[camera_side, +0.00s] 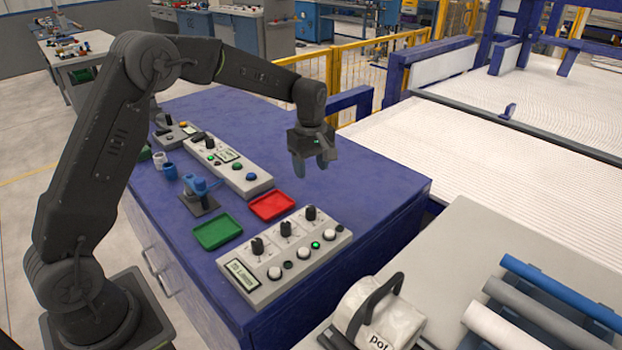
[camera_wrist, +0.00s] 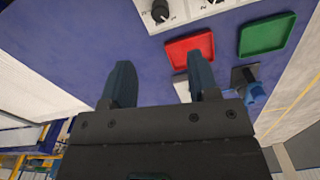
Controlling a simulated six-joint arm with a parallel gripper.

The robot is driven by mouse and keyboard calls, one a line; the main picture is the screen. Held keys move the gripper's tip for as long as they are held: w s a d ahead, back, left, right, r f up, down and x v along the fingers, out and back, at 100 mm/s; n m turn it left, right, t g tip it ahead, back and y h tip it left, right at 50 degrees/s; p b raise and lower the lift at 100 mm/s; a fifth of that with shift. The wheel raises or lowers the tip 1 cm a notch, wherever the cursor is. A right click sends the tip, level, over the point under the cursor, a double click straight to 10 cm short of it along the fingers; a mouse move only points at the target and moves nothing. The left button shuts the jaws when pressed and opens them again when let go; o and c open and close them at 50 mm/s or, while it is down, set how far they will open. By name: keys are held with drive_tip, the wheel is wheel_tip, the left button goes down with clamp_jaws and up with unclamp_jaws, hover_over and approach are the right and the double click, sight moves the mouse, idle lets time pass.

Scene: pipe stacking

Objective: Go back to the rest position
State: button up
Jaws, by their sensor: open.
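My gripper (camera_side: 311,166) hangs above the blue bench top (camera_side: 370,180), fingers pointing down, apart from everything below. In the wrist view its two fingers (camera_wrist: 161,85) stand apart with nothing between them. The red tray (camera_side: 271,205) lies on the bench a little left of and below the gripper in the side view, and it looks empty. The green tray (camera_side: 217,231) lies to its left, also empty. A blue pipe piece (camera_side: 201,185) sits on a dark stand behind the green tray.
A control box with knobs (camera_side: 287,250) stands at the bench's front edge, another box (camera_side: 228,165) behind the trays. White and blue cups (camera_side: 160,160) stand at the left. Blue, grey and white pipes (camera_side: 545,305) lie at lower right. The bench's right part is clear.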

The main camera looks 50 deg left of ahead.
drive_tip(key=shift+r, duration=0.25)
drive_tip(key=s+d+r+m+t, duration=0.35)
drive_tip(key=s+r+m, duration=0.45)
drive_tip(key=s+r, duration=0.6)
drive_tip(key=s+d+f+m+t, duration=0.2)
drive_tip(key=s+m, duration=0.6)
drive_tip(key=s, duration=0.8)
drive_tip(key=shift+d, duration=0.6)
drive_tip(key=shift+c, duration=0.3)
